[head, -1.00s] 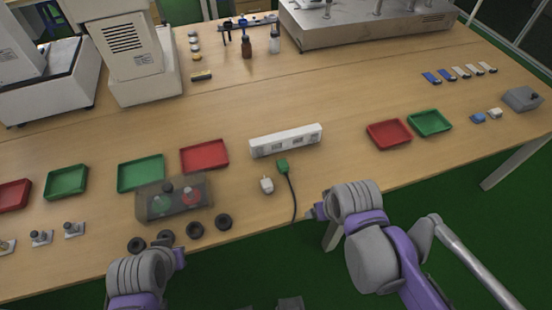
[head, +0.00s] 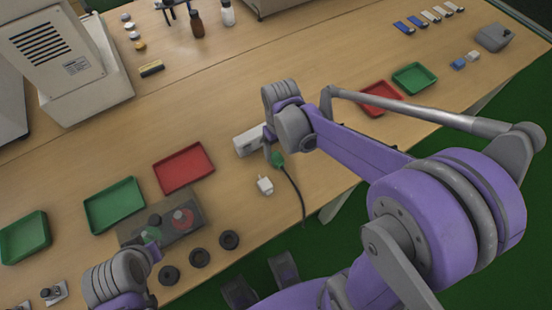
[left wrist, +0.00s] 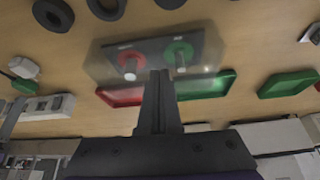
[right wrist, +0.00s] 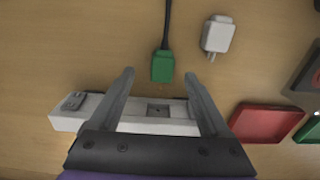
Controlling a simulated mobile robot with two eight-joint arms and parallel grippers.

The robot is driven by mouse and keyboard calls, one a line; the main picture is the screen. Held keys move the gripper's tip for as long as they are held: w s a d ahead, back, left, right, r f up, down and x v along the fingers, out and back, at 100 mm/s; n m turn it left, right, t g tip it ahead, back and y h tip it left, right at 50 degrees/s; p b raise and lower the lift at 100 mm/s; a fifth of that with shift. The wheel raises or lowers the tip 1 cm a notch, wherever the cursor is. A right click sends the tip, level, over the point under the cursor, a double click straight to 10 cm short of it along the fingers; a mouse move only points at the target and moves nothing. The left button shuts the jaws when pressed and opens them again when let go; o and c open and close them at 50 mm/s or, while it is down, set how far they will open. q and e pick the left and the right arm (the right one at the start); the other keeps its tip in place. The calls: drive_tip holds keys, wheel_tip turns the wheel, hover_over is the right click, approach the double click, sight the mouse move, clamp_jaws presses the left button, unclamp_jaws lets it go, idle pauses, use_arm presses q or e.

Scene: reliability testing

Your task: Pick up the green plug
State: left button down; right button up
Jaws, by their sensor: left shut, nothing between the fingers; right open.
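The green plug (head: 278,160) with its dark cable lies on the wooden table, in front of the white power strip (head: 247,141). In the right wrist view the green plug (right wrist: 162,67) lies just beyond and between the open fingertips, with its cable leading away. My right gripper (right wrist: 160,80) is open and empty, above the power strip (right wrist: 130,112). In the head view my right gripper (head: 270,148) is beside the plug, and my arm hides part of the strip. My left gripper (left wrist: 158,75) is shut and empty, near the box with red and green buttons (left wrist: 205,50).
A white plug (head: 265,185) lies close to the green one; it also shows in the right wrist view (right wrist: 217,35). Red (head: 184,168) and green (head: 115,205) trays stand to the left. Several black rings (head: 199,258) lie near the front edge.

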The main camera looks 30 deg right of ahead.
sight(278, 160)
drive_tip(key=f, duration=0.5)
drive_tip(key=shift+a+f, duration=0.2)
drive_tip(key=shift+f, duration=0.1)
clamp_jaws()
